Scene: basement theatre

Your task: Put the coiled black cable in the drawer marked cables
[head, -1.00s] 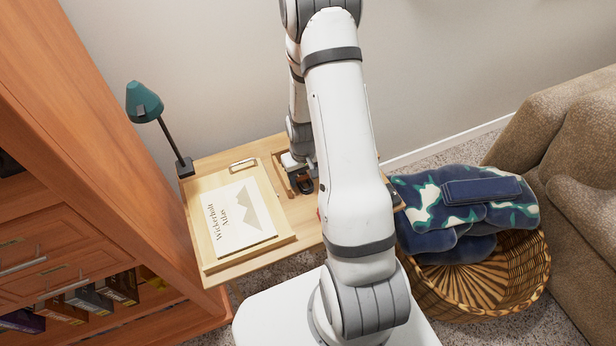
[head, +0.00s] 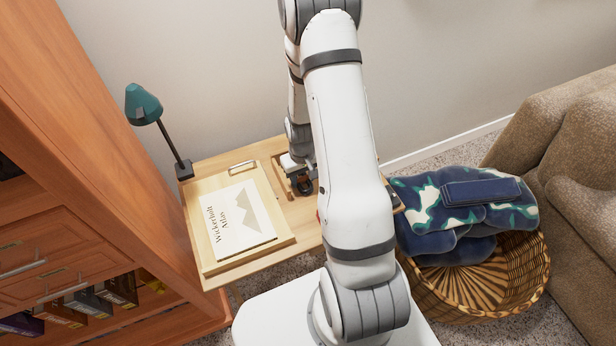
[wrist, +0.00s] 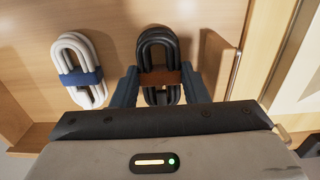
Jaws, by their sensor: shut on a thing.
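The coiled black cable (wrist: 158,48) with a brown band stands out in the wrist view, between the two fingers of my gripper (wrist: 158,88). My gripper is shut on it around the banded middle. In the head view my gripper (head: 302,184) is low over the wooden side table (head: 205,165), and the cable there is mostly hidden by it. The chest on the left has drawers (head: 35,285) with label plates and bar handles; their lettering is too small to read. I cannot tell which is marked cables.
A white coiled cable (wrist: 80,68) with a blue band lies left of the black one. A book (head: 240,218) and a teal lamp (head: 143,104) are on the table. A basket (head: 515,270) with a folded blanket (head: 430,200) stands right, beside a sofa (head: 575,150).

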